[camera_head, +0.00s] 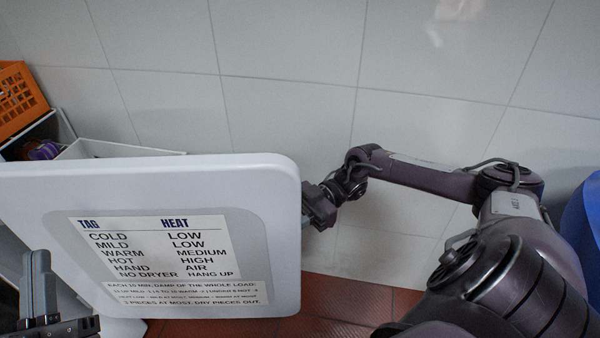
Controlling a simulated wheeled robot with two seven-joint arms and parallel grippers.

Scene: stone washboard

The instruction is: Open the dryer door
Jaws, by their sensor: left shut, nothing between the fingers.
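A white panel with rounded corners, which looks like the dryer door (230,178), fills the left and middle of the head view. A printed TAG and HEAT label is on its grey inset face. The dryer's opening is not in sight. My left gripper (38,262) is at the lower left, in front of the panel's face, shut and empty with its fingers pointing up. My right arm reaches in from the right. My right gripper (318,206) is at the panel's right edge, partly hidden behind it; I cannot tell whether it touches or how its fingers stand.
A white tiled wall (290,50) stands behind, above a red tiled floor (330,312). An orange basket (18,98) and a white open box (110,149) are at the upper left. A blue object (584,225) is at the right edge. Floor shows right of the panel.

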